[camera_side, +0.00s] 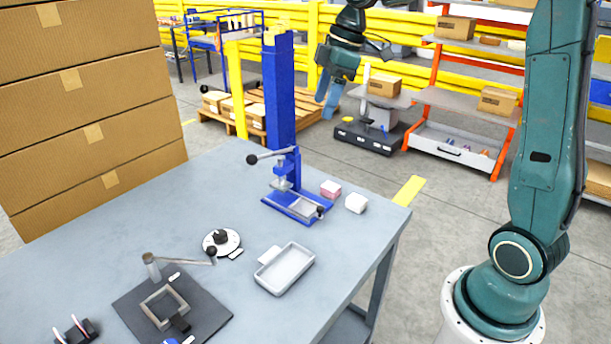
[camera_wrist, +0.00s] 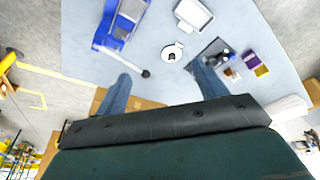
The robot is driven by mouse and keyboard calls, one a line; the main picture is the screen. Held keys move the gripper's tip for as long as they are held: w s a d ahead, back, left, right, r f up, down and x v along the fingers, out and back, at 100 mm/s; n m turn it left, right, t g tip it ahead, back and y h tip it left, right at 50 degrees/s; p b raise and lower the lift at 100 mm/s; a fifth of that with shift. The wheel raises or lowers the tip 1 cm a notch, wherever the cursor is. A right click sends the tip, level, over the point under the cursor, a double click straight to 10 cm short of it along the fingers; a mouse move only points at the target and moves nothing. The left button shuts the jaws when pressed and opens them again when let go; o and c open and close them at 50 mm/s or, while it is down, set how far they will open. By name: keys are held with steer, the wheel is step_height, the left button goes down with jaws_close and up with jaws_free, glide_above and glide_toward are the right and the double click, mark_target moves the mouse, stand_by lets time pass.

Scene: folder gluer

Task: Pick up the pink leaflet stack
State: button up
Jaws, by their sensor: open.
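The pink leaflet stack (camera_side: 330,188) is a small pink block with a paler top. In the side view it lies on the grey table, just right of the blue press and beside a small white block. It cannot be made out in the wrist view. My gripper (camera_side: 325,107) hangs high in the air, above and well away from the stack. In the wrist view its two fingers (camera_wrist: 162,72) are spread apart with nothing between them.
The blue press (camera_side: 282,130) with its lever stands tall close to the stack. The white block (camera_side: 356,203) sits right of the stack. A shallow tray (camera_side: 285,268), a round dial (camera_side: 221,242) and a dark fixture plate (camera_side: 207,316) lie nearer. Cardboard boxes (camera_side: 85,100) fill the left.

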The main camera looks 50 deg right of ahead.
steer(key=w+d+f+n+g+y, duration=0.1)
steer(key=w+d+f+n, duration=0.2)
steer(key=d+f, duration=0.7)
steer(key=w+d+f+n+g+y, duration=0.1)
steer(key=w+d+f+n, duration=0.2)
steer(key=d+f, duration=0.6)
steer(key=d+n, duration=0.1)
steer(key=n, duration=0.1)
steer(key=shift+w+d+f+n, duration=0.2)
steer(key=shift+w+f+n, duration=0.1)
steer(key=shift+w+f, duration=0.1)
steer(key=shift+a+f, duration=0.15)
glide_above(331, 186)
steer(key=d, duration=0.3)
steer(key=shift+a+f, duration=0.15)
steer(key=shift+f, duration=3.65)
steer(key=shift+x, duration=2.6)
steer(key=shift+s+a, duration=0.1)
